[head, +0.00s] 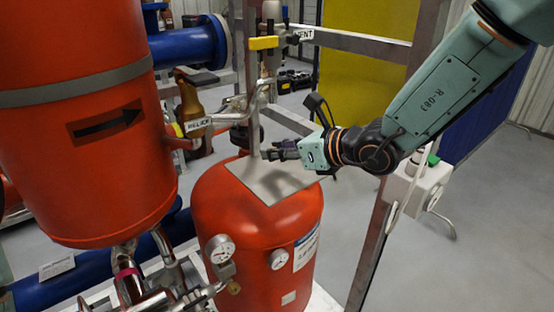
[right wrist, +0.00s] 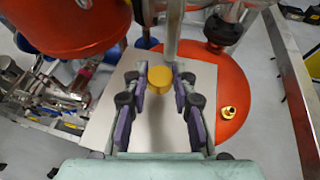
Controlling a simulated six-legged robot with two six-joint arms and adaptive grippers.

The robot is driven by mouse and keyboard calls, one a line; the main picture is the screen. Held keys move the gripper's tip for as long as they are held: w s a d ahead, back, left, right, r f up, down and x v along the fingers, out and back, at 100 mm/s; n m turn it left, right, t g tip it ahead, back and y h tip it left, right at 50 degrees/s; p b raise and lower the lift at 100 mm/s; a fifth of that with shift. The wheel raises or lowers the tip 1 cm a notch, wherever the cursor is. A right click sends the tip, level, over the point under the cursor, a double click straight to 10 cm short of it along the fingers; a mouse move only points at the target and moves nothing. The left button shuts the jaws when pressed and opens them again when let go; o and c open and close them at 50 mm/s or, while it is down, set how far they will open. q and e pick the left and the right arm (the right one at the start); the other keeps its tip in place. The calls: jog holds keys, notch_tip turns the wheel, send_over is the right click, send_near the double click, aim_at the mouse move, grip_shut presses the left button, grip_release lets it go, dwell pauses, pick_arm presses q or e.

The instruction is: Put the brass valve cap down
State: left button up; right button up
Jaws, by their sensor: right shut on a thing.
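In the right wrist view, the brass valve cap (right wrist: 159,80) is a round, yellow-gold piece between the fingertips of my right gripper (right wrist: 160,84). The gripper is shut on it. Below it lies a flat grey plate (right wrist: 103,126) on top of the red tank (right wrist: 232,85). In the head view, my right gripper (head: 272,153) is above the back part of the plate (head: 275,183), which rests on the tank (head: 212,212). I cannot make out the cap in the head view. My left gripper is out of view.
A small brass fitting (right wrist: 228,112) shows on the red tank, right of the plate. A larger red vessel (head: 85,130) stands at left. Pipes and a yellow-handled valve (head: 263,43) are behind the plate. A metal frame post (head: 372,235) stands at right.

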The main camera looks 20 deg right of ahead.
jog(key=shift+a+f, duration=0.25)
jog(key=shift+f, duration=0.5)
jog(key=shift+w+f, duration=0.1)
jog(key=shift+f, duration=0.3)
jog(key=shift+d+f, duration=0.15)
jog(key=shift+d, duration=0.45)
jog(key=shift+a+f, duration=0.15)
jog(key=shift+a, duration=0.25)
jog(key=o, duration=0.6)
jog(key=shift+a, duration=0.15)
jog(key=shift+c, duration=0.2)
jog(key=shift+o, duration=1.2)
jog(key=shift+d, duration=0.45)
jog(key=shift+a, duration=0.35)
jog(key=shift+r, duration=0.35)
jog(key=p+v, duration=0.2)
jog(key=v, duration=0.3)
jog(key=shift+d+p, duration=0.35)
jog(key=shift+s+r, duration=0.25)
jog(key=shift+s, duration=0.2)
jog(key=shift+s+d+r+p, duration=0.25)
jog(key=shift+s+p, duration=0.15)
jog(key=shift+p, duration=0.7)
jog(key=shift+p+v, duration=1.65)
jog(key=shift+v, duration=0.6)
